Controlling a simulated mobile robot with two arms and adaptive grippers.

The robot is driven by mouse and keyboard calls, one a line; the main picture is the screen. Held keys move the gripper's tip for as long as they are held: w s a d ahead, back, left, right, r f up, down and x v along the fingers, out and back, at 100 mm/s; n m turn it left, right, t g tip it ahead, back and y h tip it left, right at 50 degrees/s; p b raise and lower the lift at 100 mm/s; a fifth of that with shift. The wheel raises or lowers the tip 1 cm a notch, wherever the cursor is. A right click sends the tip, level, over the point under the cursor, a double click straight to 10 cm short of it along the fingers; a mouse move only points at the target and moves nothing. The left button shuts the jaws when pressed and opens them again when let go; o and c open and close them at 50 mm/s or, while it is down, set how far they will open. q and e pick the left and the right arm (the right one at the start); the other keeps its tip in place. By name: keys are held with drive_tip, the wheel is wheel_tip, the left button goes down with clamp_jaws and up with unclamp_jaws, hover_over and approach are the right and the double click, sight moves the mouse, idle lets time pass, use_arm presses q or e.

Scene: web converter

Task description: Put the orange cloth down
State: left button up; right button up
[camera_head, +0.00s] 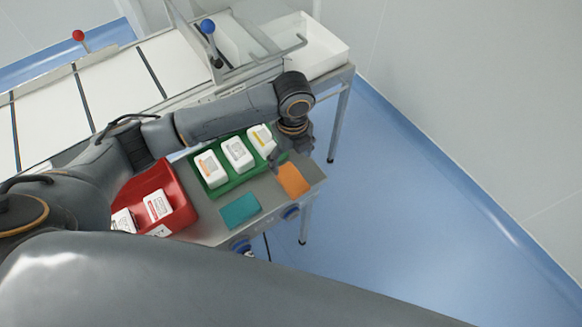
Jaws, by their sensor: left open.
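The orange cloth (293,180) lies flat on the grey bench, near its right front corner. My left gripper (279,165) is at the cloth's upper left edge, pointing down beside the green tray. Its jaws are open, and the fingertips are small and partly hidden by the wrist. I cannot tell whether they touch the cloth. My right gripper is not in view.
A teal cloth (240,209) lies left of the orange one. The green tray (219,188) holds three white packs. A red bin (183,216) with white packs stands further left. A white tray (318,62) is at the back. Blue floor is clear on the right.

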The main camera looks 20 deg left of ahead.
use_arm(q)
wheel_tip(320, 180, up, 4)
drive_tip(key=shift+f, duration=0.1)
idle(0.6)
